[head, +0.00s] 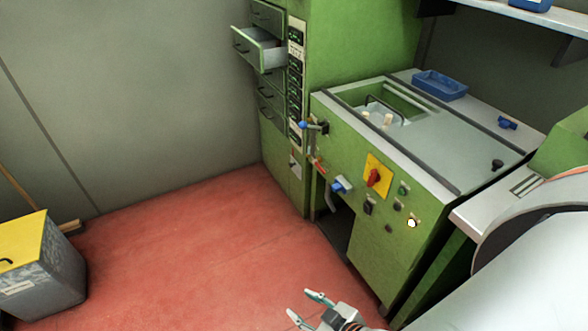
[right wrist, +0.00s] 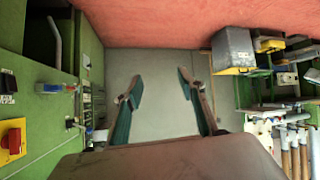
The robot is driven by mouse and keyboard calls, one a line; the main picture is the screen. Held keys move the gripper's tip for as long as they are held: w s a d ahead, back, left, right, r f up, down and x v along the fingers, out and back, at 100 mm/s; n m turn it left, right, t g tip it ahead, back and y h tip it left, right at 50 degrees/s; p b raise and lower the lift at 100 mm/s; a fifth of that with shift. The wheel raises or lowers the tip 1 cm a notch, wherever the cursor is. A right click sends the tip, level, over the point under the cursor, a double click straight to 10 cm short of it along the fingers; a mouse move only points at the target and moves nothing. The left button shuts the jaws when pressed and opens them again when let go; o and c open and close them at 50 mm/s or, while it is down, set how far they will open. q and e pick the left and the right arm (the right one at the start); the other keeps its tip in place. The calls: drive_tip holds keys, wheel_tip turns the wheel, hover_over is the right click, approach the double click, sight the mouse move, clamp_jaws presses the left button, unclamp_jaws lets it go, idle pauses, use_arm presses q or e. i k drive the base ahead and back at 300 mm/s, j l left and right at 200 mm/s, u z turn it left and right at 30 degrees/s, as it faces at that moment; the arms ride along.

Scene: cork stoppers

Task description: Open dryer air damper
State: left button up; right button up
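A green machine (head: 335,130) with a grey top stands right of centre in the head view. A blue-ended lever (head: 303,125), a red-handled valve (head: 318,165) and a blue handle (head: 342,187) sit on its front. I cannot tell for certain which is the air damper. My right gripper (head: 300,302) is open and empty over the red floor at the bottom of the head view, apart from the machine. Its two spread fingers also show in the right wrist view (right wrist: 160,84), with the machine front at the left. My left gripper is not in view.
A red rotary switch (head: 374,178) on a yellow plate and several buttons are on the machine front. A drawer (head: 262,50) stands open on the tall green cabinet. A grey bin (head: 45,270) with a yellow lid stands left. The floor (head: 200,240) between is clear.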

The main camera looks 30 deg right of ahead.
sight(294, 164)
drive_tip(key=z, duration=0.55)
drive_tip(key=i+j+z, duration=0.1)
drive_tip(key=z, duration=0.3)
drive_tip(key=i+j+z, duration=0.15)
drive_tip(key=z, duration=0.25)
drive_tip(key=i+j+z, duration=0.1)
drive_tip(key=j+z, duration=0.15)
drive_tip(key=z, duration=0.15)
drive_tip(key=i+j+z, duration=0.25)
drive_tip(key=j, duration=0.2)
drive_tip(key=j+z, duration=0.25)
drive_tip(key=j, duration=0.2)
drive_tip(key=i+j, duration=0.1)
drive_tip(key=j, duration=0.65)
drive_tip(key=j+z, duration=0.1)
drive_tip(key=j, duration=0.65)
drive_tip(key=i, duration=0.05)
